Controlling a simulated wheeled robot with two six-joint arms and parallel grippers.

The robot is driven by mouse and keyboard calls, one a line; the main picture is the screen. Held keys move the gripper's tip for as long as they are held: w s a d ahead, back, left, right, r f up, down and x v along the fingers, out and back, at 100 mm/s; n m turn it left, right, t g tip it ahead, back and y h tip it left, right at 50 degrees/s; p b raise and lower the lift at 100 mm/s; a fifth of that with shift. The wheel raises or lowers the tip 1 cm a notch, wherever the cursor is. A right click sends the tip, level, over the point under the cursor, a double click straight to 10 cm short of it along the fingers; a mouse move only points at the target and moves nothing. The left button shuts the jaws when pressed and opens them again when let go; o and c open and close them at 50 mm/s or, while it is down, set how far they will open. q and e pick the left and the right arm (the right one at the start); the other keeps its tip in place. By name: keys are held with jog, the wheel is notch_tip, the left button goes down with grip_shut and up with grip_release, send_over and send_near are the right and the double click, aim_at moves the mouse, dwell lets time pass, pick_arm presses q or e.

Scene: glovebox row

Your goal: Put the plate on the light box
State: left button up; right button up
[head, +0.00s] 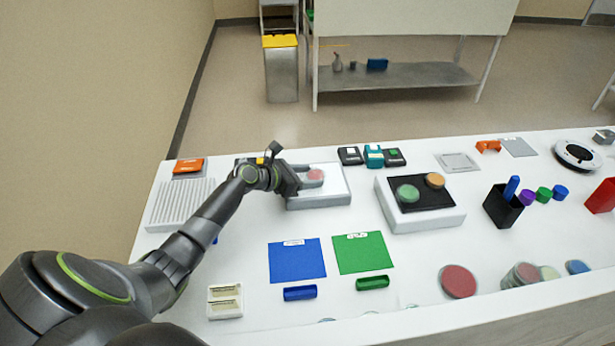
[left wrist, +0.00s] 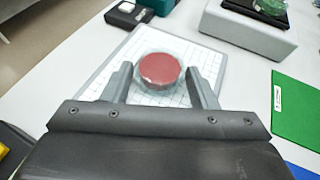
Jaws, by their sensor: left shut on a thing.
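The plate, a round dish with a red fill (head: 316,174), is between the fingers of my left gripper (head: 303,180). It also shows in the left wrist view (left wrist: 160,70), with one finger at each side of it. The gripper is shut on it. Beneath the plate is a low white box with a gridded top, apparently the light box (head: 325,199), whose top also shows in the left wrist view (left wrist: 112,90). The plate is over this top. I cannot tell whether it touches the surface. My right gripper is in neither view.
A white box with a black top (head: 440,219) stands to the right, holding a green dish (head: 407,193) and an orange dish (head: 435,180). Small dark devices (head: 350,155) stand behind. Blue (head: 297,260) and green (head: 363,253) mats lie in front. A ribbed white rack (head: 180,204) is left.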

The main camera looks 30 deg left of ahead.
pick_arm(q)
jog(key=shift+f, duration=0.15)
jog(key=o, duration=1)
jog(key=shift+c, duration=0.2)
jog(key=shift+s+a+r, duration=0.1)
jog(key=shift+r, duration=0.2)
jog(key=p+v, duration=0.7)
jog(key=v, duration=0.4)
jog(key=shift+s+p, duration=0.35)
jog(key=shift+s, duration=0.05)
